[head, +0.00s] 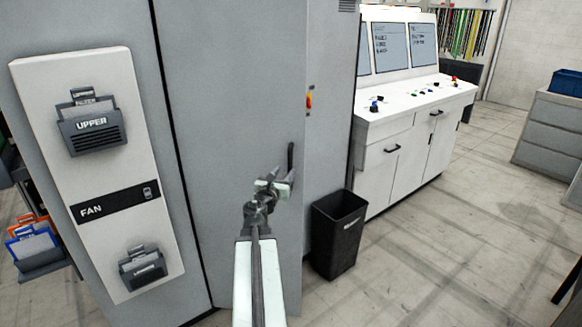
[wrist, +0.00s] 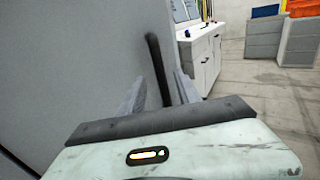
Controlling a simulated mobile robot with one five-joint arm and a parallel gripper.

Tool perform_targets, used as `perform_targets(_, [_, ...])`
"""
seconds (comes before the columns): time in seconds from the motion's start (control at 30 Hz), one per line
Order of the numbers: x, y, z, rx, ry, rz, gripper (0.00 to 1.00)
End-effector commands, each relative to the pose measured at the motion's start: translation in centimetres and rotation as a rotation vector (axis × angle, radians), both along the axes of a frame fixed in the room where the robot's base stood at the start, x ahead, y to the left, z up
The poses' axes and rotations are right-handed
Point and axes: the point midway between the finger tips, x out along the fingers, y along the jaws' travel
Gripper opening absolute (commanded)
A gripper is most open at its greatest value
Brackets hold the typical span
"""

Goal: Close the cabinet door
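The cabinet door (head: 230,110) is a tall, plain grey panel in the middle of the head view. It also fills the left of the wrist view (wrist: 70,70). Its dark upright bar handle (head: 290,160) is near the right edge. My gripper (head: 274,185) is in front of the door, close to the handle. In the wrist view the two fingers (wrist: 158,92) are apart, and the handle (wrist: 157,65) shows between them. I cannot tell whether they touch the handle. The handle's lower end is hidden by my gripper. How far the door stands ajar is unclear.
A white panel (head: 95,170) with "UPPER" and "FAN" labels is left of the door. A black bin (head: 338,235) stands on the floor right of the door. A white control console (head: 400,140) stands behind it. The floor (head: 450,250) at the right is mostly clear.

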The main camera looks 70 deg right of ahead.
Motion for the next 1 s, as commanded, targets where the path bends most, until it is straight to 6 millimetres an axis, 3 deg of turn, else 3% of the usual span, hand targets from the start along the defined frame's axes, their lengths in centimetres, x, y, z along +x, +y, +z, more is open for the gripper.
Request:
perform_targets(0.17, [0.1, -0.8, 0.0, 0.001, -0.002, 0.000, 0.40])
perform_targets(0.57, [0.4, -7.4, 0.0, 0.001, -0.006, -0.001, 0.40])
perform_targets(0.83, [0.3, -7.8, 0.0, 0.001, -0.007, -0.001, 0.40])
perform_targets(0.87, [0.3, -7.8, 0.0, 0.001, -0.007, -0.001, 0.37])
perform_targets(1.0, [0.3, -7.8, 0.0, 0.001, -0.007, -0.002, 0.00])
